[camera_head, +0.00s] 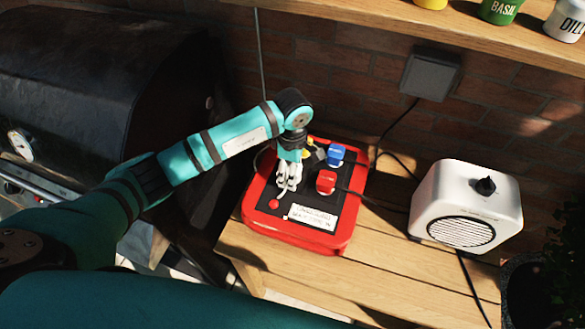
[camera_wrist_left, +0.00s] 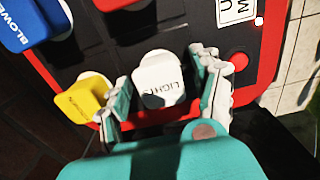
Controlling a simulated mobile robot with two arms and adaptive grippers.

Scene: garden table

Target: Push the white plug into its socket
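The white plug (camera_wrist_left: 158,82), marked LIGHTS, sits over the black top of the red power box (camera_head: 335,245). In the wrist view it stands between the two fingers of my left gripper (camera_head: 287,186), which are apart with a narrow gap visible on each side. The gripper points down over the front left part of the box and hides the plug in the head view. The plug's socket is hidden beneath it, and I cannot tell how deep it sits. My right gripper is not in view.
Beside it are a yellow plug (camera_wrist_left: 82,99), a blue plug (camera_head: 336,154) and a red plug (camera_head: 325,181), with black cables. A red button (camera_head: 274,204) is near the front. A white heater-like device (camera_head: 466,200) stands right; a dark grill (camera_head: 95,85) is left.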

